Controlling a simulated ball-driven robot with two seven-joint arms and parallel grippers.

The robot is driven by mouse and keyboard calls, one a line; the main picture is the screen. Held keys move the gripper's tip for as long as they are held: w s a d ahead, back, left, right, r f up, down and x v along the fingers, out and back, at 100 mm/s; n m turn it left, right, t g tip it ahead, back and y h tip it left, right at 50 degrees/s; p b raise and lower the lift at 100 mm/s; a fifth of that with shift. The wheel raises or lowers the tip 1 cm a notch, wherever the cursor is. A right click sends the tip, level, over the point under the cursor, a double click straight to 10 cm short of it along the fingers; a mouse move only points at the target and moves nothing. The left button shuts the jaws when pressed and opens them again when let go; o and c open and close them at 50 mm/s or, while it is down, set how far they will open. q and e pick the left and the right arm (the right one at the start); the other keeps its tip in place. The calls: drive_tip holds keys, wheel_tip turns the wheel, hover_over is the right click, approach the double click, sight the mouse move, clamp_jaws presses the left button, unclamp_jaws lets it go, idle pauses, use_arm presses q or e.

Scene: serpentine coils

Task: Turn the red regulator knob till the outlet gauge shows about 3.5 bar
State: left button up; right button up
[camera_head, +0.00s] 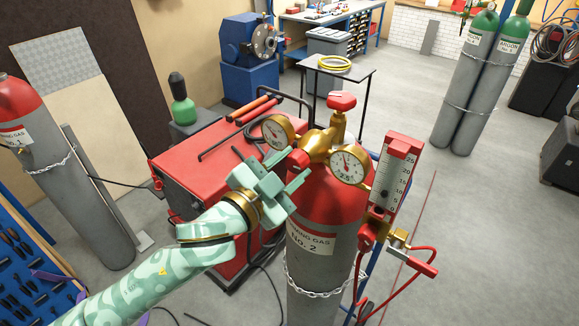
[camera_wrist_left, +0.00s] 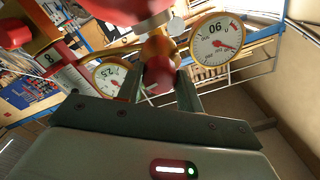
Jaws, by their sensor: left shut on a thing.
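The red regulator knob (camera_head: 299,159) sits at the front of the brass regulator (camera_head: 318,146) on the red and grey gas cylinder (camera_head: 325,205). My left gripper (camera_head: 290,173) is at the knob, with its jaws shut on it; the knob also shows between the fingers in the left wrist view (camera_wrist_left: 158,74). The right-hand gauge (camera_head: 350,166) in the head view carries the digits 2.5, and so does the left one in the wrist view (camera_wrist_left: 112,76). My right gripper is not in view.
A red cylinder valve handwheel (camera_head: 342,101) stands above the regulator. A red-framed flowmeter (camera_head: 396,175) and red hose (camera_head: 400,290) are just right. A red machine cabinet (camera_head: 190,165) stands behind my left gripper. A chain (camera_head: 318,290) circles the cylinder. Open floor lies at the right.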

use_arm(q)
drive_tip(key=shift+m, duration=2.3)
drive_tip(key=o, duration=0.7)
drive_tip(key=shift+o, duration=1.4)
drive_tip(key=shift+w, duration=0.15)
